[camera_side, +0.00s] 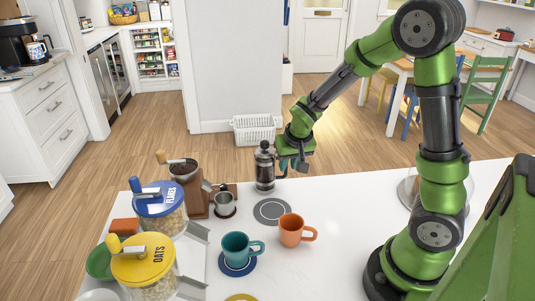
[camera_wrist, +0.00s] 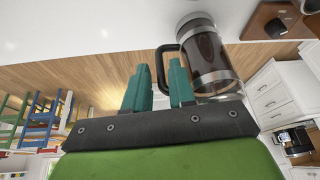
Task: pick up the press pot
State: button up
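The press pot (camera_side: 265,170) is a glass cylinder with dark contents, a metal base and a black handle. It stands upright on the white counter near its far edge. In the wrist view the pot (camera_wrist: 210,58) is at upper right, with its handle (camera_wrist: 160,62) toward my fingers. My gripper (camera_side: 291,167) is just right of the pot in the side view. In the wrist view my gripper (camera_wrist: 158,76) has its two teal fingers apart, with the handle showing in the gap. I cannot tell whether the handle is between the fingers or just beyond them.
A grey round mat (camera_side: 272,211) lies in front of the pot. An orange mug (camera_side: 291,231) and a teal mug (camera_side: 237,250) stand nearer. A wooden coffee grinder (camera_side: 190,188) and the flakes (camera_side: 160,205) and oats (camera_side: 143,266) jars stand left. The counter's right middle is clear.

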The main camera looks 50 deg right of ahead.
jog(key=shift+x, duration=1.55)
jog(key=shift+c, duration=0.3)
grip_shut()
jog(key=shift+w+r, duration=0.1)
jog(key=shift+r, duration=0.05)
